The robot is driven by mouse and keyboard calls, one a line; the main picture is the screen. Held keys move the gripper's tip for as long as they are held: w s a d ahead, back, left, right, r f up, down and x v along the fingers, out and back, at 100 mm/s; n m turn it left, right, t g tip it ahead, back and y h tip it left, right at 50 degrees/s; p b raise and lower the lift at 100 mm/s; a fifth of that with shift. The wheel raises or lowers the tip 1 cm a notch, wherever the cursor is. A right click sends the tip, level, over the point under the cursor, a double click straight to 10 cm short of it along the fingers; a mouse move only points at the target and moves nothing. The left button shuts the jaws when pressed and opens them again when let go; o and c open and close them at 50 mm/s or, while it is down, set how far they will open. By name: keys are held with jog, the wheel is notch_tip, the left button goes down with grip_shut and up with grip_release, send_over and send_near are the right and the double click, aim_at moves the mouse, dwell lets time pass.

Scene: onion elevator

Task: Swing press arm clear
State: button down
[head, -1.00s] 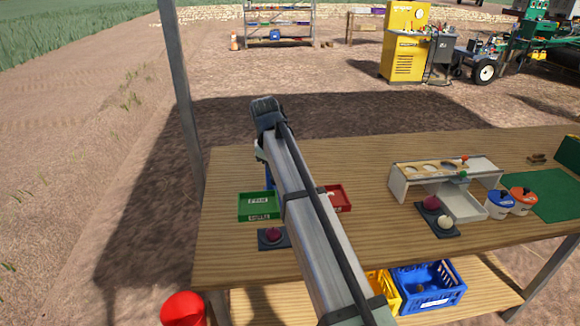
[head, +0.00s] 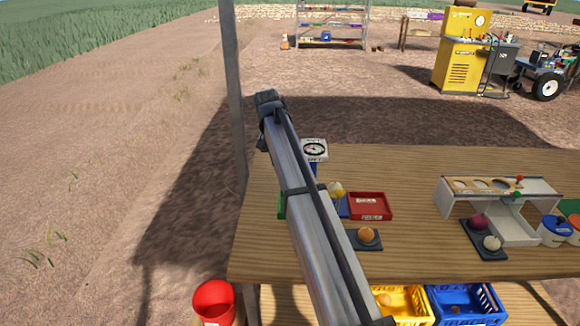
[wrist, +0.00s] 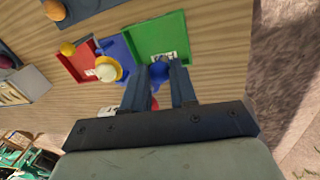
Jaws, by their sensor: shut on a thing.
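In the wrist view my gripper (wrist: 160,68) is shut on a blue rounded knob (wrist: 159,74), which I take for the press arm's handle. The rest of the press arm is mostly hidden by the fingers. A white-and-yellow piece (wrist: 106,70) sits just left of the fingers, over a blue plate (wrist: 115,46). In the head view my own arm hides the gripper and knob. The dial gauge (head: 315,150) shows behind my arm, with a yellow round thing (head: 336,189) in front of it.
A red tray (head: 370,206) lies right of my arm; a green tray (wrist: 165,36) is beyond the fingers in the wrist view. An orange onion (head: 367,235) sits on a dark pad. A holed stand (head: 447,200) is farther right. Bare bench lies behind the red tray.

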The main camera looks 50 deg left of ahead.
jog(key=shift+a+m, duration=0.5)
jog(key=shift+a, duration=0.3)
jog(key=c, duration=0.9)
grip_release()
jog(key=r, duration=0.4)
jog(key=s+a+r, duration=0.1)
jog(key=r, duration=0.4)
jog(key=a+r, duration=0.1)
jog(key=r, duration=0.3)
jog(key=shift+s+a+r, duration=0.1)
jog(key=shift+s+r, duration=0.1)
jog(key=shift+r, duration=0.1)
